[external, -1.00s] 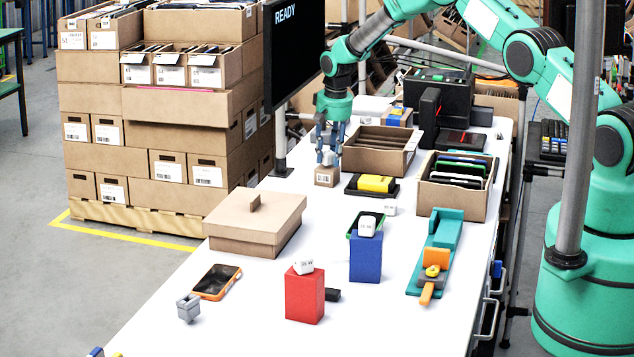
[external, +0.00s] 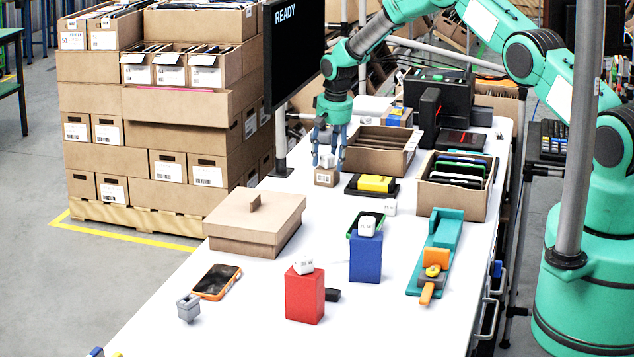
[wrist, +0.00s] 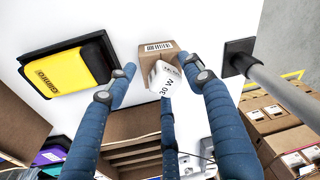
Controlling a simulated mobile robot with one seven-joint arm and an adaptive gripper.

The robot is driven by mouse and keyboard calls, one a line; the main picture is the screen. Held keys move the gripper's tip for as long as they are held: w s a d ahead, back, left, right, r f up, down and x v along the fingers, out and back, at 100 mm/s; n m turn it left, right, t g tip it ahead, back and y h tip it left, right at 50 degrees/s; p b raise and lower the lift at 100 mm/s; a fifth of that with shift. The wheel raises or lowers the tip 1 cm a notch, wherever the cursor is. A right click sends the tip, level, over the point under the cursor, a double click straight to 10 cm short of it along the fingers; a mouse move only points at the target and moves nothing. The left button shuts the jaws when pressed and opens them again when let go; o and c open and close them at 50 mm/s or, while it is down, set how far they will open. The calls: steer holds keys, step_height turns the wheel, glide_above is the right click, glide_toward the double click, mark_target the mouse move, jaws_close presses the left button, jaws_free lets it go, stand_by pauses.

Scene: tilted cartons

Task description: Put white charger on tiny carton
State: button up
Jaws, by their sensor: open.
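The tiny carton (external: 326,177) is a small brown box with a barcode label, standing on the white table at the far left, below my arm. A white charger (external: 328,160) sits at its top and appears to rest on it. In the wrist view the charger (wrist: 164,80), marked 30 W, overlaps the near side of the carton (wrist: 157,46). My gripper (external: 328,158) is open, with one blue finger on each side of the charger. The wrist view shows gaps between the fingertips (wrist: 163,73) and the charger.
Close by are an open divided box (external: 380,151) and a yellow device on a black tray (external: 375,184). Other white chargers sit on the red block (external: 304,295) and blue block (external: 365,258), and one lies on the table (external: 389,208). The monitor post (external: 281,145) stands left.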

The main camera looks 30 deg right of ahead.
steer(key=shift+r, duration=0.1)
step_height(320, 180, up, 12)
steer(key=s, duration=0.1)
steer(key=shift+s, duration=0.4)
stand_by(1.0)
